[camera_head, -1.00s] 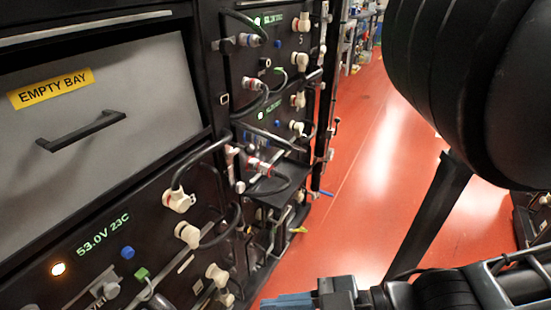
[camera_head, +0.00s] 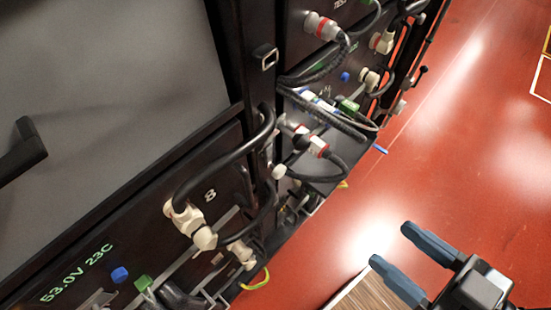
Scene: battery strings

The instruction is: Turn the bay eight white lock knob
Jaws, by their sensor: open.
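The bay eight module (camera_head: 150,222) is at the lower left, with a white "8" on its dark face and a green "53.0V 23C" readout. A white connector (camera_head: 182,216) with a black cable sits below the "8". A white knob (camera_head: 205,238) is just below and right of it, and another white fitting (camera_head: 243,254) is lower right. I cannot tell for sure which of these is the lock knob. My gripper (camera_head: 390,248) is at the lower right with two blue-grey fingers apart and nothing between them. It is over the floor, well right of the bay and touching nothing.
A grey panel with a black handle (camera_head: 22,150) fills the upper left. Black cables and red-and-white connectors (camera_head: 320,26) stick out from the neighbouring rack. A small shelf (camera_head: 325,168) juts out beside bay eight. The red floor (camera_head: 460,150) is open at right.

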